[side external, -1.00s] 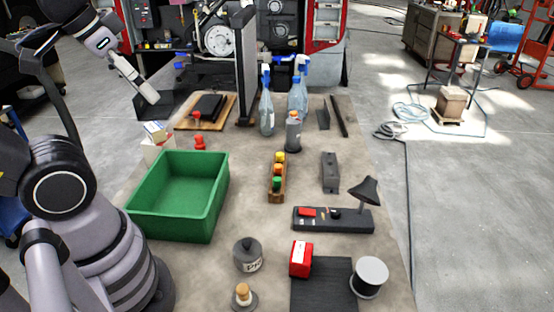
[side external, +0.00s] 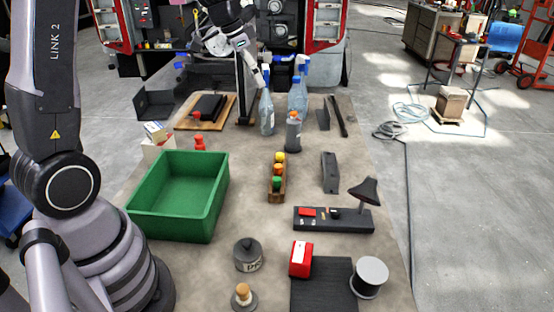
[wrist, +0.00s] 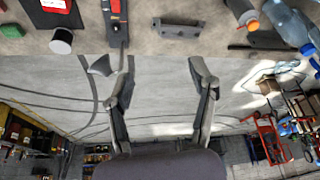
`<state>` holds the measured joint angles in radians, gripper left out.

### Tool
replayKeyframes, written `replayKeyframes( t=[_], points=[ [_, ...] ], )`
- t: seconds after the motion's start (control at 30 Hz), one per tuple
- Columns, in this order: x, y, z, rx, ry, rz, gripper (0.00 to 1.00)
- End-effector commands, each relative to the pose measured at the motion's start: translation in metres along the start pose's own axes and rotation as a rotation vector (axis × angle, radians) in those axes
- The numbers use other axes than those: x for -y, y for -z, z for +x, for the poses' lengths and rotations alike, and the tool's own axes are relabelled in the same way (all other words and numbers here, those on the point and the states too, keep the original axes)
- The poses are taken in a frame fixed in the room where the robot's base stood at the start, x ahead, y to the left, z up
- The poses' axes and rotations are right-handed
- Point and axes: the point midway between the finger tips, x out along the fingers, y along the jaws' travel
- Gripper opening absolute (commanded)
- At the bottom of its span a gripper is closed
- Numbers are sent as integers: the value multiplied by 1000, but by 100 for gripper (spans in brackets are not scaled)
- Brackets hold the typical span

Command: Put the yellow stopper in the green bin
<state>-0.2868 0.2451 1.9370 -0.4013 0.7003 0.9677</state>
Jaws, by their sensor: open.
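The rack and bin do not show there.
Spray bottles (side external: 266,112) and a grey bottle with an orange cap (side external: 293,132) stand behind the rack. A dark block (side external: 329,172) and a black lamp-like stand (side external: 364,191) are to its right. The bench between bin and rack is clear.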

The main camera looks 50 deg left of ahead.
Motion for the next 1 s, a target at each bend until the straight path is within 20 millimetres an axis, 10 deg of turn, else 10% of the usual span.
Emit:
replayKeyframes(
  t=[0.2, 0.4, 1.0],
  points=[
    [86, -8, 109, 4, -41, 87, 58],
    [124, -27, 167, -1, -49, 141, 58],
    [125, -31, 261, -1, -52, 155, 58]
  ],
)
